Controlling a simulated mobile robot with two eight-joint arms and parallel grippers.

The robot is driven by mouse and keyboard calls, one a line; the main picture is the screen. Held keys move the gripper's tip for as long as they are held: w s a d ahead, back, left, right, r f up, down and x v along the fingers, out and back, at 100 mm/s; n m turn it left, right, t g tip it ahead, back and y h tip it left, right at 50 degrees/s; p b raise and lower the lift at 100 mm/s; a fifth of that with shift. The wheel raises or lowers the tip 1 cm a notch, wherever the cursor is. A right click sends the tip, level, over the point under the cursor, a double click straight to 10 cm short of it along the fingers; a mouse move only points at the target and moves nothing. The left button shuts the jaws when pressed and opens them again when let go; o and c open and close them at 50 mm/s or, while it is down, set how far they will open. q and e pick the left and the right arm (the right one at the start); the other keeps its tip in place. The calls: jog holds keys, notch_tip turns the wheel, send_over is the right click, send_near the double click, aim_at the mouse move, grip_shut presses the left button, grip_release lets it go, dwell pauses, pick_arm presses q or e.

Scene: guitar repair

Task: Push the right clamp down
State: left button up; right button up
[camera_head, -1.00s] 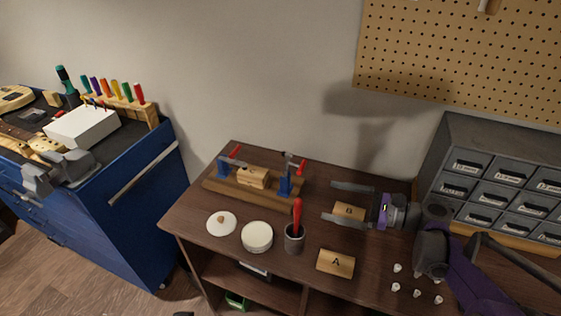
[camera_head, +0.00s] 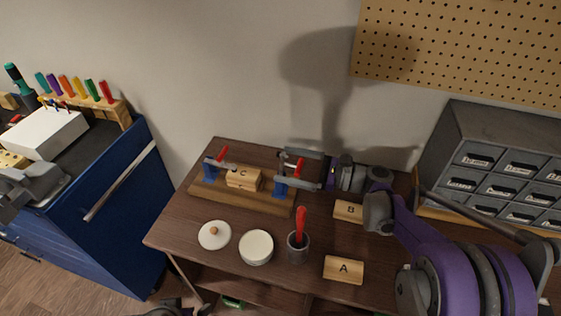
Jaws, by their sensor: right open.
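The right clamp (camera_head: 281,187) is blue with a red handle (camera_head: 299,167), at the right end of a wooden base (camera_head: 240,202). Its handle stands tilted up. My right gripper (camera_head: 298,168) is open, its two fingers on either side of the right clamp's handle; whether they touch it I cannot tell. The left clamp (camera_head: 210,170), also blue with a red handle, is at the base's left end. Block C (camera_head: 243,178) lies between the clamps. At the bottom edge a dark piece, likely part of my left arm, shows; its gripper fingers cannot be made out.
Block B (camera_head: 348,211) and block A (camera_head: 343,269) lie on the brown table (camera_head: 190,270). A cup with a red tool (camera_head: 298,247), a white round container (camera_head: 256,247) and a white lid (camera_head: 214,235) stand in front. A grey drawer cabinet (camera_head: 500,165) is at the right.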

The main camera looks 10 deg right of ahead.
jog(key=shift+x, duration=1.25)
grip_shut()
